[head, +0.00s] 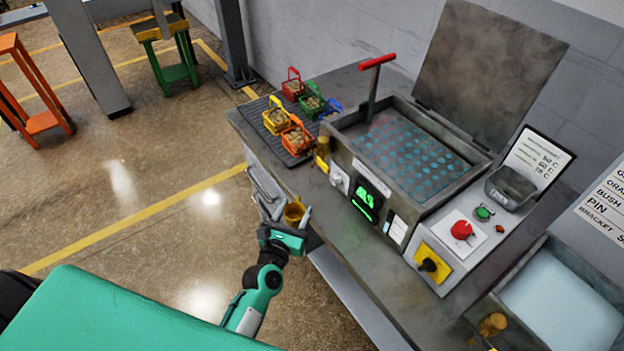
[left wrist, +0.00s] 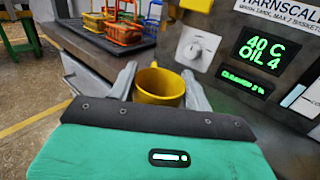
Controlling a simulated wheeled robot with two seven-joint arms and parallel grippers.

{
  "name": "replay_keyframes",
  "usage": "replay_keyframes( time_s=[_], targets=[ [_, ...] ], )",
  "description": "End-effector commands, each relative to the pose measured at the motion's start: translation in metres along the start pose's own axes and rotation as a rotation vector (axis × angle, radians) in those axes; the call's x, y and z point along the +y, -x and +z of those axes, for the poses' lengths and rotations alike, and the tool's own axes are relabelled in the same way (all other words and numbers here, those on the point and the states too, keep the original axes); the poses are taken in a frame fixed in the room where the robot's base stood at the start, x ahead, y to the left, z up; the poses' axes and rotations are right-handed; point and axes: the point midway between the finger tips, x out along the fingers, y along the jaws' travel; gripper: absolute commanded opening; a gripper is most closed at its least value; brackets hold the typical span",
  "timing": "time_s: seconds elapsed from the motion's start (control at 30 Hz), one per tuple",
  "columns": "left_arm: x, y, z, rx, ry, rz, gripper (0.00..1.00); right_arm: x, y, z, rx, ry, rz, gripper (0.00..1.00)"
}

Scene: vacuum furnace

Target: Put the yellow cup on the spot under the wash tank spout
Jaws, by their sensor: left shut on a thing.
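The yellow cup (head: 294,213) is between the fingers of my left gripper (head: 286,214), which is shut on it, beside the front edge of the bench. In the left wrist view the cup (left wrist: 159,87) looks upright, open at the top, with a finger at each side. A brass spout (head: 323,148) with a yellow handle (head: 322,164) sticks out at the tank's left end. The spot under it cannot be made out clearly. My right gripper is not in view.
A control panel with a green display (head: 366,198) faces the front. Another basin (head: 563,300) with a brass spout (head: 492,324) is at right.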

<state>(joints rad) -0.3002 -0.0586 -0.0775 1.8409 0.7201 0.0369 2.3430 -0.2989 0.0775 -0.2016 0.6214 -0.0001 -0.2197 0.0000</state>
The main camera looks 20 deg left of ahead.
Motion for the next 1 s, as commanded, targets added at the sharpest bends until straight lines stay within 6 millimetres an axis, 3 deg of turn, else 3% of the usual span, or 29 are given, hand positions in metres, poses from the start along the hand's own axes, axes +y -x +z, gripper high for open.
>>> replay_keyframes(
  time_s=[0.2, 0.4, 0.67, 0.87, 0.9, 1.0],
  targets=[
    [0.000, -0.053, 0.001, -0.003, 0.001, 0.000, 0.23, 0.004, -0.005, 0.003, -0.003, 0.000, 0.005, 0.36],
    [0.000, -0.087, -0.001, -0.001, 0.001, 0.000, 0.23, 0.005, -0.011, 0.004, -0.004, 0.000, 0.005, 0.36],
    [0.000, -0.106, 0.000, -0.001, 0.000, 0.000, 0.23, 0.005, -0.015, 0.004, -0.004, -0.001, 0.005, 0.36],
    [0.000, -0.140, -0.001, -0.002, 0.002, -0.001, 0.23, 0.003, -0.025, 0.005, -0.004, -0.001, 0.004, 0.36],
    [0.000, -0.138, -0.010, 0.002, 0.000, -0.001, 0.23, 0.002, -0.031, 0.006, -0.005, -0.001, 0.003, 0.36],
    [0.001, -0.137, -0.016, 0.002, 0.000, 0.000, 0.23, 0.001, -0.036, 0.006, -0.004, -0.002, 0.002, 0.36]
  ],
)
